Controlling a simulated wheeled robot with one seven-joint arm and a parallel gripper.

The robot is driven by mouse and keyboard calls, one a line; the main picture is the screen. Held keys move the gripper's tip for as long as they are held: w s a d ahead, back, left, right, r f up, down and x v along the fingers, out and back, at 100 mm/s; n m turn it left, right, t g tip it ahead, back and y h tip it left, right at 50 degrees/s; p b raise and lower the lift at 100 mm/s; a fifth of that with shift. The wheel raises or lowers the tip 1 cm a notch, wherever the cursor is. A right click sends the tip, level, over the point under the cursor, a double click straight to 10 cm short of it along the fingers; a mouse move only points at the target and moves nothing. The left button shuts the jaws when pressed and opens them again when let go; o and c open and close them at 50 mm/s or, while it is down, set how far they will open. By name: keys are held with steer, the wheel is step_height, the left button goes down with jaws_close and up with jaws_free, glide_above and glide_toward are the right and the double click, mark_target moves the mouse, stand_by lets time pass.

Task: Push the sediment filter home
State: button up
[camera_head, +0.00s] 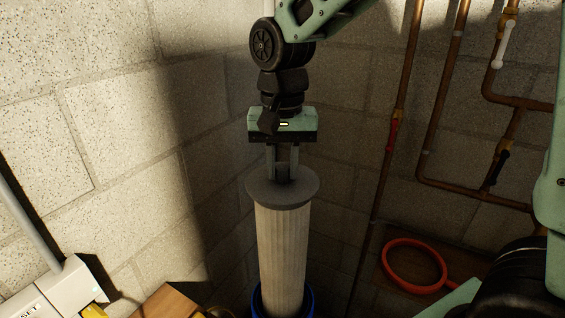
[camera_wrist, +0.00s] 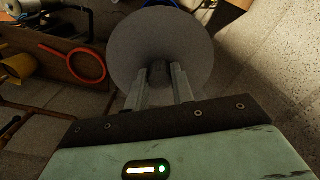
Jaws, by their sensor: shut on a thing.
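The sediment filter (camera_head: 282,255) is a pale ribbed cylinder with a wide grey round cap (camera_head: 268,190) on top. It stands close to upright in the head view. Its lower end is within the rim of a blue housing (camera_head: 256,300) at the bottom edge, and how deep it sits is hidden. My gripper (camera_head: 284,175) points down over the cap, its two fingers shut on a small knob at the cap's centre. In the wrist view the cap (camera_wrist: 135,45) shows as a grey disc, with my fingertips (camera_wrist: 160,72) around the knob.
A block wall stands close behind and to the left. Copper pipes (camera_head: 405,80) with valves run down the right. An orange ring-shaped tool (camera_head: 413,242) lies on a shelf at right. A white unit (camera_head: 55,290) and a brown box (camera_head: 165,302) are at lower left.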

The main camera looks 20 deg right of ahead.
step_height(320, 180, down, 22)
steer(key=b, duration=1.4)
stand_by(5.7)
